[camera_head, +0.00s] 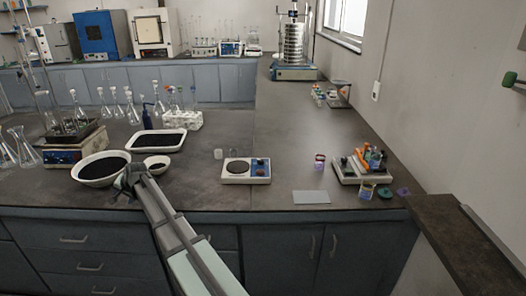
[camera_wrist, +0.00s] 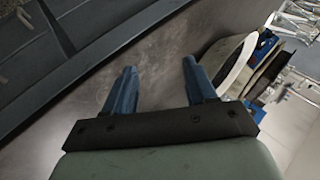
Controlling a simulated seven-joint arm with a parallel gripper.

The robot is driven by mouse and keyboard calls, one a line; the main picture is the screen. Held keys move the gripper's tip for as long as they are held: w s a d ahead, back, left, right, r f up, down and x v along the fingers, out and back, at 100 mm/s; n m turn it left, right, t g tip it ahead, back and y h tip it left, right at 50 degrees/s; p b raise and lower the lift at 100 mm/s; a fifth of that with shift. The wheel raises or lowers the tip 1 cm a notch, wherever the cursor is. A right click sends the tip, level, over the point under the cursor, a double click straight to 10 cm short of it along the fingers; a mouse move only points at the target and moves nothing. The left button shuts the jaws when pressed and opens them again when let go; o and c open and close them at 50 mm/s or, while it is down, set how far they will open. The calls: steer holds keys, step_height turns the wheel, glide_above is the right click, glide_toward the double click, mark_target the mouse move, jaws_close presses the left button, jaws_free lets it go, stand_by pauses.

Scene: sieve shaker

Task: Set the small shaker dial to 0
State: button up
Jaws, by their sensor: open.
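A sieve shaker (camera_head: 294,42) with a stack of round sieves on a blue base (camera_head: 293,72) stands far back on the right-hand bench. Nearer, a low white device (camera_head: 233,180) with a round plate and dark knobs on a blue panel (camera_head: 259,168) sits mid-bench. At left, a boxy unit with a blue front panel (camera_head: 62,158) carries glassware. I cannot tell for certain which is the small shaker, and no dial setting is readable. My gripper (camera_head: 130,178) is beside the white bowl at left, away from the low device. In the wrist view my gripper (camera_wrist: 159,68) is open and empty.
A white bowl of dark material (camera_head: 100,181), a smaller bowl (camera_head: 157,171) and a tray (camera_head: 180,149) are near my gripper. Several flasks stand behind. A grey mat (camera_head: 311,197) and a caddy (camera_head: 346,180) are at right. Bench between the low device and mat is clear.

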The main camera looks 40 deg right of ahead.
steer(key=s+d+r+m+g+h, duration=0.1)
steer(key=s+d+r, duration=0.1)
steer(key=d, duration=1.3)
steer(key=s+d+r+m+g+h, duration=0.1)
steer(key=s+d, duration=0.3)
steer(key=d, duration=1.1)
steer(key=s+d+r+m+g+h, duration=0.1)
steer(key=s+d+r+m+h, duration=0.2)
steer(key=d, duration=1.2)
steer(key=shift+s, duration=0.3)
steer(key=s+d+r+m+g+h, duration=0.1)
steer(key=s+d+r+m+g, duration=0.1)
steer(key=s+d, duration=0.7)
steer(key=s+d+r+m+g, duration=0.1)
steer(key=s+d, duration=0.6)
steer(key=d, duration=0.5)
steer(key=m+g, duration=0.3)
glide_toward(344, 159)
steer(key=shift+h, duration=0.3)
steer(key=x, duration=0.8)
steer(key=shift+d+f, duration=0.15)
steer(key=shift+f, duration=0.15)
steer(key=c, duration=1)
steer(key=shift+c, duration=0.2)
